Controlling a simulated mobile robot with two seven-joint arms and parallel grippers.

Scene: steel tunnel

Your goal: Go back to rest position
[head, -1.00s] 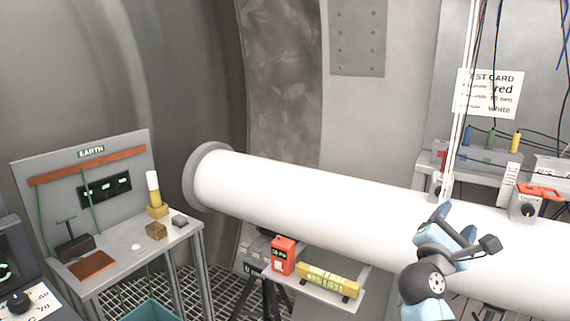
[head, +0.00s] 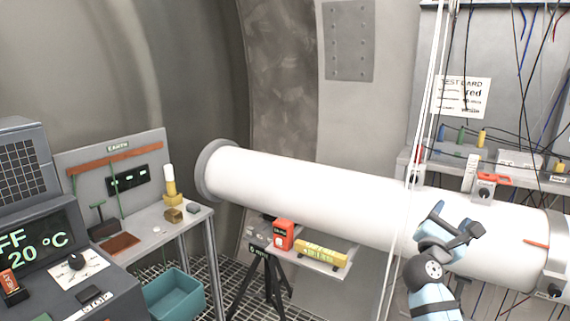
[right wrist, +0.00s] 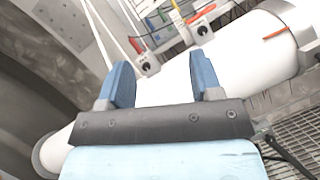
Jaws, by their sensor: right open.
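My right gripper (head: 452,226) is in front of the big white pipe (head: 310,193) at the right of the head view. In the right wrist view its two blue fingers (right wrist: 163,85) stand apart with nothing between them, and the white pipe (right wrist: 160,88) lies beyond them. I cannot tell from these views whether the gripper touches the pipe. My left gripper is not in view.
At left stand a console (head: 75,265) with a lit screen and an EARTH bench (head: 150,240). A teal bin (head: 175,295) sits on the grating. A tripod (head: 268,280) and a small shelf with a red box (head: 283,234) and yellow level (head: 320,254) are below the pipe.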

